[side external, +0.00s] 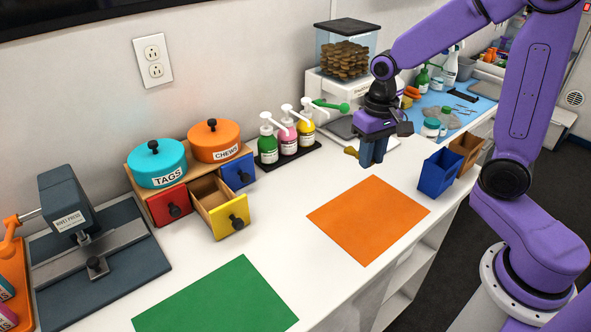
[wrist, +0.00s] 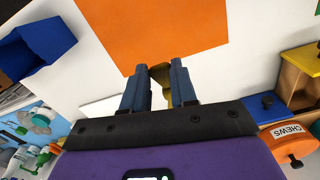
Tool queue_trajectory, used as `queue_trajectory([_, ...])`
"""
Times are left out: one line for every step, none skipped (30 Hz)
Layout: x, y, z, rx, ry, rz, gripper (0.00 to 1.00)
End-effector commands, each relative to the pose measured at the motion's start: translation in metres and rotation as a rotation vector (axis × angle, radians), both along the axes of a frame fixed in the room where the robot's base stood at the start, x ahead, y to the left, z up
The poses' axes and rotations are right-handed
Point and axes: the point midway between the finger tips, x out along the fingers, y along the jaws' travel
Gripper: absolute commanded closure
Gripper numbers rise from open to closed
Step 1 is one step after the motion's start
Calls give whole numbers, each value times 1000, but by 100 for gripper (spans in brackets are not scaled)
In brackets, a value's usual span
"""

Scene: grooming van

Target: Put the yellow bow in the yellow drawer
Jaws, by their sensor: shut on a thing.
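My gripper (side external: 372,160) is shut on the yellow bow (side external: 351,152) and holds it above the white counter, behind the orange mat. In the wrist view, the bow (wrist: 160,75) shows as a dark yellow piece between the two blue fingers (wrist: 158,72); much of it is hidden by them. The yellow drawer (side external: 229,217) is pulled out of the small wooden cabinet, left of my gripper, and its visible inside looks empty. It also shows at the right edge of the wrist view (wrist: 301,61).
A red drawer (side external: 170,205) and a blue drawer (side external: 240,172) flank the yellow one. Pots labelled TAGS (side external: 157,166) and CHEWS (side external: 214,142) sit on the cabinet. Pump bottles (side external: 287,137) stand behind. A blue bin (side external: 438,173) is at right. Orange (side external: 368,217) and green (side external: 216,297) mats lie clear.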

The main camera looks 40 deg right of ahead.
Motion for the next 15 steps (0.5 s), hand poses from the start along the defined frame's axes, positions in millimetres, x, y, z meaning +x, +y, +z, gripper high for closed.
queue_trajectory([0, 0, 0, 0, 0, 1, 100])
queue_trajectory([0, 1, 0, 0, 0, 1, 100])
queue_trajectory([1, 2, 1, 0, 0, 1, 100])
queue_trajectory([3, 3, 1, 0, 0, 2, 100])
queue_trajectory([5, 6, 1, 0, 0, 2, 100])
queue_trajectory([10, 10, 2, 0, -1, 3, 100])
queue_trajectory([15, 13, 2, 0, -1, 2, 100])
queue_trajectory([20, 18, 3, 0, 0, 2, 100])
queue_trajectory([28, 25, 4, 0, 0, 3, 100])
queue_trajectory([34, 32, 5, 0, -1, 3, 100])
queue_trajectory([41, 39, 6, 0, 0, 3, 100])
queue_trajectory([51, 49, 7, 0, 0, 3, 100])
queue_trajectory([58, 57, 7, 0, -1, 3, 100])
queue_trajectory([65, 65, 8, 0, 0, 3, 100])
queue_trajectory([74, 76, 8, 0, 0, 3, 100])
